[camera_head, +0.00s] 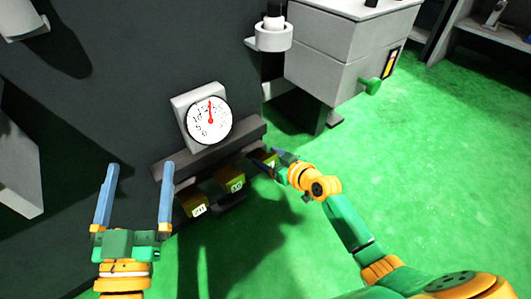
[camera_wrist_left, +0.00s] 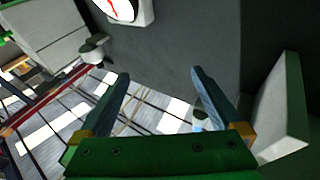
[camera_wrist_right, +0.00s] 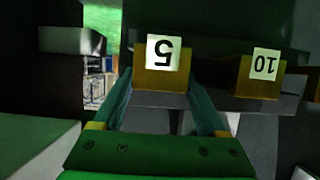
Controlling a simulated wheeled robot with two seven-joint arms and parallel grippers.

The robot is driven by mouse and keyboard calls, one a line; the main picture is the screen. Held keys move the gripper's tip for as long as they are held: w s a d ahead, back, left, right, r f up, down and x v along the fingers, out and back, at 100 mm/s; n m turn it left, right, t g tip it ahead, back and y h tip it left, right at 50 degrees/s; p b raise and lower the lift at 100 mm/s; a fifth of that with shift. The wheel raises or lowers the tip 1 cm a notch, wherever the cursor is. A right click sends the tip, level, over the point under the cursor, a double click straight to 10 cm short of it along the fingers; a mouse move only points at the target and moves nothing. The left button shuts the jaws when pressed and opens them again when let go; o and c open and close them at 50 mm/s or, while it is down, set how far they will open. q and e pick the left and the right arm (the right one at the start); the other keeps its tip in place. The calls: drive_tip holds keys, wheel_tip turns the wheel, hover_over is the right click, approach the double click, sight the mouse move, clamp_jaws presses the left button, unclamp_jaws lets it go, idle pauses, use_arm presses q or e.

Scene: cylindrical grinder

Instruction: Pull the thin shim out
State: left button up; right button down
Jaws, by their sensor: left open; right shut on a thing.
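The shim block marked 5 (camera_wrist_right: 162,80) is yellow with a white label. It sits in the middle of the right wrist view, its label upside down. My right gripper (camera_head: 272,161) is shut on it, one finger at each side, at the right end of a dark rack. In the head view the fingers largely hide this block. The yellow blocks marked 10 (camera_head: 231,181) and 20 (camera_head: 194,206) stand in a row to its left; the 10 also shows in the right wrist view (camera_wrist_right: 258,77). My left gripper (camera_head: 138,167) is open and empty, left of the rack.
A dial gauge (camera_head: 210,121) with a red needle stands above the rack (camera_head: 212,148) against a dark machine wall. A grey cabinet (camera_head: 335,65) with a green handle (camera_head: 370,86) stands at the back right. The green floor to the right is clear.

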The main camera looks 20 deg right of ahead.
use_arm(q)
drive_tip(key=shift+w+f, duration=0.1)
drive_tip(key=shift+f, duration=0.15)
use_arm(e)
drive_tip(key=shift+s+f, duration=0.15)
drive_tip(key=shift+f, duration=0.05)
